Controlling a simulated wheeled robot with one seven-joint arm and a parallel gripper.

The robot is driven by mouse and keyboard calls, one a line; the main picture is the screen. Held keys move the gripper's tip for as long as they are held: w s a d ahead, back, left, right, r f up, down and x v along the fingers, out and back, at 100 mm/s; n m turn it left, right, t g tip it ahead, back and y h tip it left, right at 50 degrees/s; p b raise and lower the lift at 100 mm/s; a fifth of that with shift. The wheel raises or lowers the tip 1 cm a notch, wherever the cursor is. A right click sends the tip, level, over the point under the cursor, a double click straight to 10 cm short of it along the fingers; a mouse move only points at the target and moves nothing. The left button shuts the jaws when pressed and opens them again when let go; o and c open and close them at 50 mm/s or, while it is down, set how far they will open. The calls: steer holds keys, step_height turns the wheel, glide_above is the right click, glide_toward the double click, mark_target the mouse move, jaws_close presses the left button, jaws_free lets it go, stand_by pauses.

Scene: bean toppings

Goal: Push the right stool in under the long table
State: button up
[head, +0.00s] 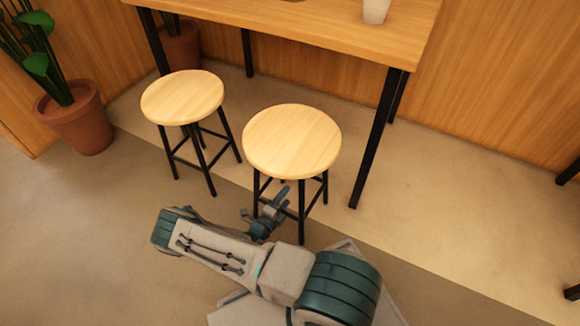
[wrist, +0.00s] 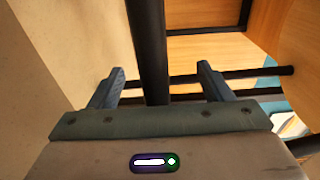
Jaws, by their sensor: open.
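The right stool (head: 292,138) has a round light wood seat and black metal legs. It stands upright in front of the long table (head: 330,28), near the table's right front leg. The left stool (head: 182,97) stands upright beside it, also in front of the table. My gripper (head: 268,208) is low at the right stool's legs, below the seat. In the wrist view my gripper (wrist: 160,84) is open, with a black stool leg (wrist: 148,45) between its two fingers. I cannot tell whether the fingers touch the leg.
A potted plant (head: 76,117) stands at the left by the wood wall, and another pot (head: 180,45) is behind the table's left leg. A white cup (head: 376,10) is on the table.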

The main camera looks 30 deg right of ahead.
steer(key=shift+b+x, duration=1.65)
steer(key=shift+x, duration=9.95)
steer(key=p+v, duration=0.3)
steer(key=v, duration=0.9)
steer(key=shift+s+r+p, duration=0.1)
steer(key=shift+p, duration=0.2)
